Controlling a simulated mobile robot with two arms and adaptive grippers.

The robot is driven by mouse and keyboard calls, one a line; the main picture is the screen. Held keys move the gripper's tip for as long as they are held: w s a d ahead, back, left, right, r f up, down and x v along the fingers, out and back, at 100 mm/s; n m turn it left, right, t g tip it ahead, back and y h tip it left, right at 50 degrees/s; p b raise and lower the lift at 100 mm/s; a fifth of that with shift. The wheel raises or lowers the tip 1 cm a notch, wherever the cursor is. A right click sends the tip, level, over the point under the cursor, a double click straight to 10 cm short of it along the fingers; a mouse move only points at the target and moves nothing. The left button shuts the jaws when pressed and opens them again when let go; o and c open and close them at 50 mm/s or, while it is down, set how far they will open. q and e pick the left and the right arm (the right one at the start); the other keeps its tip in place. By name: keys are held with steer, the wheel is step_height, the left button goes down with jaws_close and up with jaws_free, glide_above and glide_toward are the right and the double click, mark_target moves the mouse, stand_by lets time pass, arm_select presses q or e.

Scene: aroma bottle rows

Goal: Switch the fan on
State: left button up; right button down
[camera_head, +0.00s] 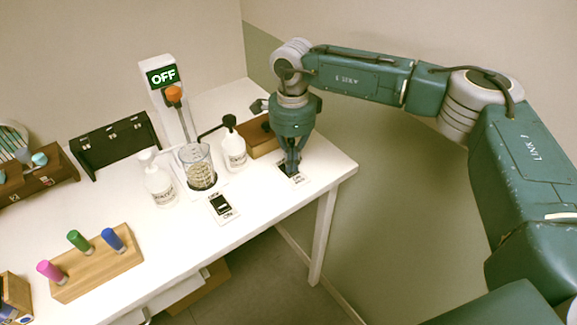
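My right gripper (292,168) points straight down at the right end of the white table, and its fingers look drawn together. Its tips are at a small white switch plate (299,180) with a black middle, and they partly cover it; I cannot tell whether they touch it. A second switch plate (222,208) lies to the left, uncovered. A white post shows a green OFF sign (162,76). A round ribbed thing (10,138) at the left edge may be the fan; it is cut off by the frame. My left gripper is not in view.
A brown block (262,140) is behind my gripper. A wooden rack (98,264) with coloured bottles stands front left. A black rack (116,143) stands behind.

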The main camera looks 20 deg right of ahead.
steer(key=shift+s+f, duration=0.1)
steer(key=shift+f, duration=0.2)
steer(key=shift+r, duration=0.15)
steer(key=shift+r+p, duration=0.5)
steer(key=shift+r, duration=0.45)
steer(key=shift+r+p, duration=1.25)
steer(key=shift+r, duration=1.25)
steer(key=shift+f, duration=0.15)
